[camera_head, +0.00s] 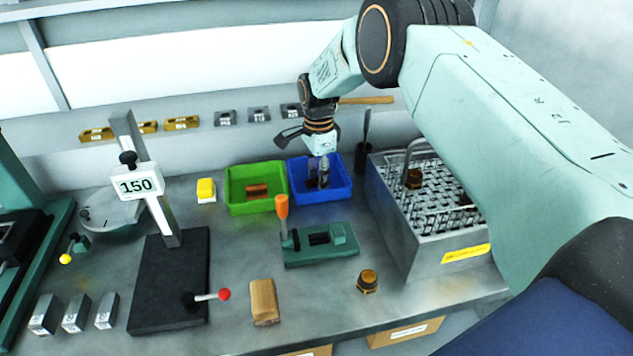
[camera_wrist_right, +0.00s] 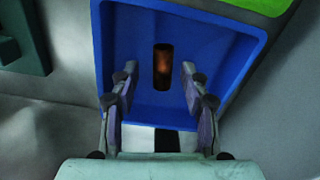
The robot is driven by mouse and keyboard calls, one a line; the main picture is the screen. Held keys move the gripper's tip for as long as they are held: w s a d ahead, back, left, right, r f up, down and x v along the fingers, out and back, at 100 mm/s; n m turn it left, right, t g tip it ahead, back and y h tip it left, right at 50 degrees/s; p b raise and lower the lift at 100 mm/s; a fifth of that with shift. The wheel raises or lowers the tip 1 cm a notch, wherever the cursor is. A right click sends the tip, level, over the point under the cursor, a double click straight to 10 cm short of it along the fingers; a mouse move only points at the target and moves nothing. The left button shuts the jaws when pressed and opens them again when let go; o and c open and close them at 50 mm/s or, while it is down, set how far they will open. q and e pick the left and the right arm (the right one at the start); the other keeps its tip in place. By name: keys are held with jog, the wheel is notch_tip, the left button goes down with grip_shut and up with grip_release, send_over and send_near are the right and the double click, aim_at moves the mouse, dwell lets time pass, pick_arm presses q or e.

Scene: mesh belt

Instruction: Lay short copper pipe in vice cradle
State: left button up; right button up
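My right gripper (camera_head: 318,174) reaches down into the blue bin (camera_head: 341,190) at the back. In the right wrist view its fingers (camera_wrist_right: 157,82) are open, one on each side of a short copper pipe (camera_wrist_right: 163,68) lying in the blue bin (camera_wrist_right: 215,55). A gap shows between each finger and the pipe. In the head view the fingers hide this pipe. The green vice (camera_head: 343,249) with an orange handle stands empty in front of the bins, its dark cradle (camera_head: 319,239) facing up. My left gripper is not in view.
A green bin (camera_head: 235,208) holding copper-brown pieces (camera_head: 257,191) adjoins the blue bin. A metal mesh basket (camera_head: 423,240) stands right. A brass fitting (camera_head: 367,281), a wooden block (camera_head: 264,302) and a black stand (camera_head: 170,285) are in front. Open bench lies between them.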

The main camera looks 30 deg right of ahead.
jog(key=shift+d, duration=0.1)
jog(key=c, duration=0.3)
jog(key=shift+w+f, duration=0.2)
jog(key=shift+w, duration=0.05)
jog(key=c, duration=0.3)
jog(key=shift+r, duration=0.1)
grip_shut()
jog(key=shift+s, duration=0.2)
jog(key=shift+w, duration=0.1)
jog(key=shift+w+r, duration=0.1)
jog(key=shift+r, duration=0.15)
notch_tip(320, 180, up, 9)
jog(key=shift+r, duration=0.2)
